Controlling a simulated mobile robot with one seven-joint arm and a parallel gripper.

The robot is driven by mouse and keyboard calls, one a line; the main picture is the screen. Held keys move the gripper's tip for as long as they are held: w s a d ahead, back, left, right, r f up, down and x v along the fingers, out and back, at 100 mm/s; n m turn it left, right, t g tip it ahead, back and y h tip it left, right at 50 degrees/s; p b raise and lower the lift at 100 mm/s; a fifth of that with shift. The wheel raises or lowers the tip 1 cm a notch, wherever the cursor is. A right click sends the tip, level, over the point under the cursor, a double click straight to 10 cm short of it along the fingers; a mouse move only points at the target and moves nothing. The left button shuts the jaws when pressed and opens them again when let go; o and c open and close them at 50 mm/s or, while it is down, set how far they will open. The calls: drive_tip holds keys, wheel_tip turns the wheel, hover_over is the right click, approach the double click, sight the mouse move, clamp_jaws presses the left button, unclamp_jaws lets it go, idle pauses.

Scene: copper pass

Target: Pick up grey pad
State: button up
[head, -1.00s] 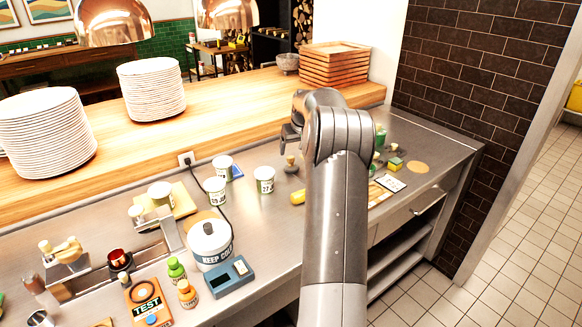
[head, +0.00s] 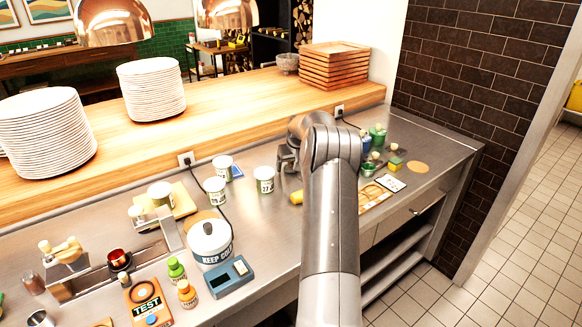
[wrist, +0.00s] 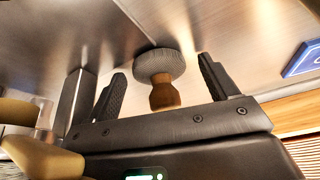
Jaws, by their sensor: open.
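The grey pad (wrist: 158,62) is a round, textured grey disc with a brown wooden knob (wrist: 165,93), lying on the steel worktop in the wrist view. My gripper (wrist: 162,70) is open, with one black finger on each side of the pad and knob. Gaps show between the fingers and the knob, and nothing is held. In the head view my gripper (head: 287,160) is low over the worktop, right of the cups. My gripper and arm hide the pad there.
White-and-green cups (head: 264,180) stand left of my gripper. A yellow item (head: 296,196) lies close to it. Green items (head: 377,135) and a yellow-green sponge (head: 396,164) are right of my arm. The raised wooden counter (head: 230,115) runs behind. A blue item (wrist: 302,60) shows in the wrist view.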

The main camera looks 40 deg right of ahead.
drive_tip(key=shift+c, duration=0.5)
drive_tip(key=c, duration=1)
drive_tip(key=shift+o, duration=0.2)
